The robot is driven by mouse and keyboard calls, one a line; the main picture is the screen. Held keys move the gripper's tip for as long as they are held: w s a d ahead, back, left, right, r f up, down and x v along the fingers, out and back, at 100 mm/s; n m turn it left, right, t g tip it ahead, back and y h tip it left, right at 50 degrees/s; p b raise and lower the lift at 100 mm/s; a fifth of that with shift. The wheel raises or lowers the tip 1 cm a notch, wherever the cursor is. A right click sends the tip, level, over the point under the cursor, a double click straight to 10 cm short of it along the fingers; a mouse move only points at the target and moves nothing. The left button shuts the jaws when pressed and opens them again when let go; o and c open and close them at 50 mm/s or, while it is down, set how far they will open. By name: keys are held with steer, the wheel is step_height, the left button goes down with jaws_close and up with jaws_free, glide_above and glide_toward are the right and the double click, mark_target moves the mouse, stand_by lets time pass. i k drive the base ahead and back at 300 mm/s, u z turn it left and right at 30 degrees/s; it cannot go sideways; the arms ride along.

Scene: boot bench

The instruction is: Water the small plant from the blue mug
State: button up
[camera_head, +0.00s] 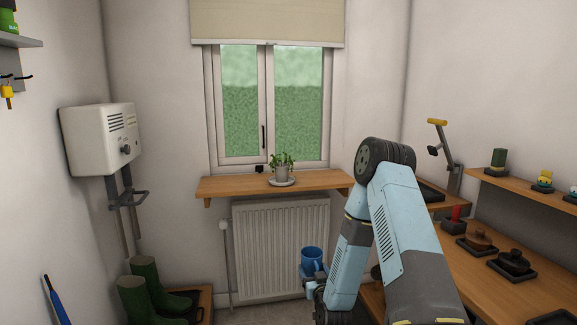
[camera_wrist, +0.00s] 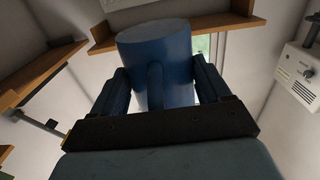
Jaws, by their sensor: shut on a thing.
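The small plant (camera_head: 282,166) stands in a grey pot on a pale saucer (camera_head: 282,182) on the wooden window shelf. The blue mug (camera_head: 312,258) is held in my gripper (camera_head: 314,281), below and to the right of the plant in the head view, in front of the radiator. It looks upright there. In the wrist view the mug (camera_wrist: 155,60) sits between the two fingers of my gripper (camera_wrist: 152,90), with its handle toward the camera. The inside of the mug is hidden, so I cannot tell if it holds water.
A wooden bench (camera_head: 490,285) with several dark trays lies right. Green boots (camera_head: 140,298) and a white wall heater (camera_head: 98,138) are left.

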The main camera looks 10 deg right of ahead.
mark_target(281, 173)
steer(key=i, duration=0.85)
steer(key=u, duration=0.05)
